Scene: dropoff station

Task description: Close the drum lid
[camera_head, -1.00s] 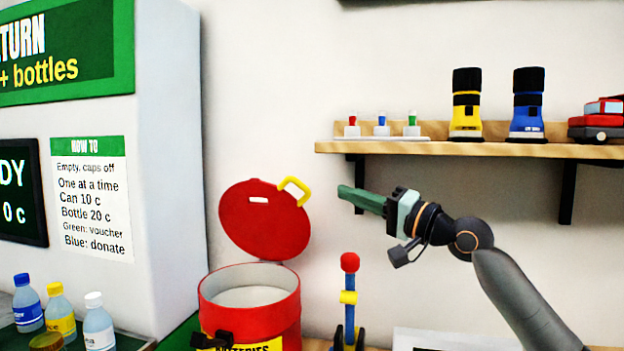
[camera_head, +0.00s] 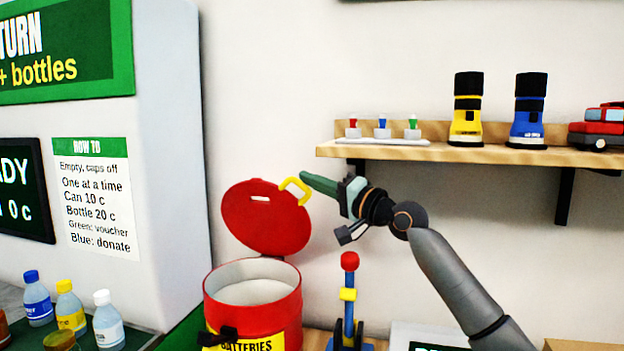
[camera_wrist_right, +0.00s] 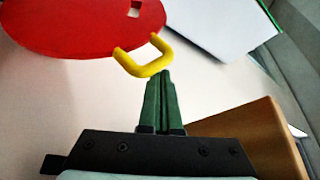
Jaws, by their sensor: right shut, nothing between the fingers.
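The red drum (camera_head: 252,309) with a yellow label stands open at the lower middle of the head view. Its round red lid (camera_head: 262,222) is raised and tilted back above the rear rim. A yellow handle (camera_head: 296,187) sticks out at the lid's upper right. My right gripper (camera_head: 303,177) is shut and empty, its green fingertips right by the handle. In the right wrist view the lid (camera_wrist_right: 85,28) and handle (camera_wrist_right: 143,58) lie just beyond the closed fingertips (camera_wrist_right: 162,75). I cannot tell whether they touch. My left gripper is not in view.
A wooden shelf (camera_head: 400,151) with a yellow torch (camera_head: 466,110) and a blue torch (camera_head: 528,110) is right of the lid. A red-knobbed lever (camera_head: 348,295) stands right of the drum. Bottles (camera_head: 72,308) and the return machine (camera_head: 165,160) are at left.

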